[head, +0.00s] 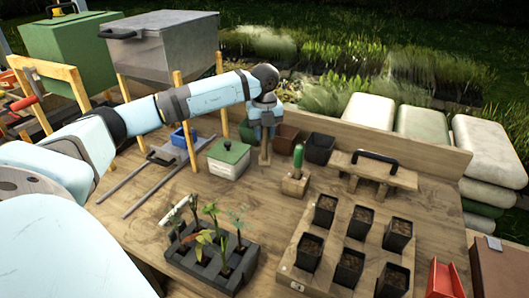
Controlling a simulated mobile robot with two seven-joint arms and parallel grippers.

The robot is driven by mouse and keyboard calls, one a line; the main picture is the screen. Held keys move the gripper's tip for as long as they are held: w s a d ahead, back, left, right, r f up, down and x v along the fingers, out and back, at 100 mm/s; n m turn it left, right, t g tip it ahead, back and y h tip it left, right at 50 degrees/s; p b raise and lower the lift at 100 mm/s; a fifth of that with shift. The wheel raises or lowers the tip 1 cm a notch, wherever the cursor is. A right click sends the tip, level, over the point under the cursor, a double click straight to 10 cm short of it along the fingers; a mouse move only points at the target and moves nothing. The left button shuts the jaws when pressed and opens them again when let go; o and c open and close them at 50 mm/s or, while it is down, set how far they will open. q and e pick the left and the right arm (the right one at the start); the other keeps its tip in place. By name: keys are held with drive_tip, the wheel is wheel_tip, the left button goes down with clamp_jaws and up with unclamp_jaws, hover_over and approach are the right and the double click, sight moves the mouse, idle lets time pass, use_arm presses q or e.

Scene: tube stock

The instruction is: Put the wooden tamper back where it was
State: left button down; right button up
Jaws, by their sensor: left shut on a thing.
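My left gripper (264,132) points down at the back middle of the wooden bench. It is shut on a slim light-wood piece, which looks like the wooden tamper (264,156). The tamper is upright below the fingers, and its upper part is hidden by them. I cannot tell whether its lower end touches the bench. It is between a white box with a green lid (230,153) on the left and a wooden block (295,186) holding a green-handled tool (298,158) on the right. My right gripper is out of view.
Square pots, brown (287,136) and black (320,148), stand just behind the tamper. A seedling tray (210,262) and a board of soil-filled pots (300,228) are in front. Bare bench lies between them.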

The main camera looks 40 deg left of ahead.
sight(265, 158)
use_arm(q)
wheel_tip(265, 158, down, 8)
drive_tip(key=shift+r, duration=0.25)
drive_tip(key=c, duration=0.9)
unclamp_jaws()
drive_tip(key=shift+f, duration=0.1)
drive_tip(key=shift+o, duration=0.2)
drive_tip(key=shift+r, duration=0.45)
wheel_tip(265, 158, up, 12)
drive_tip(key=shift+f+b, duration=0.25)
drive_tip(key=shift+b, duration=0.05)
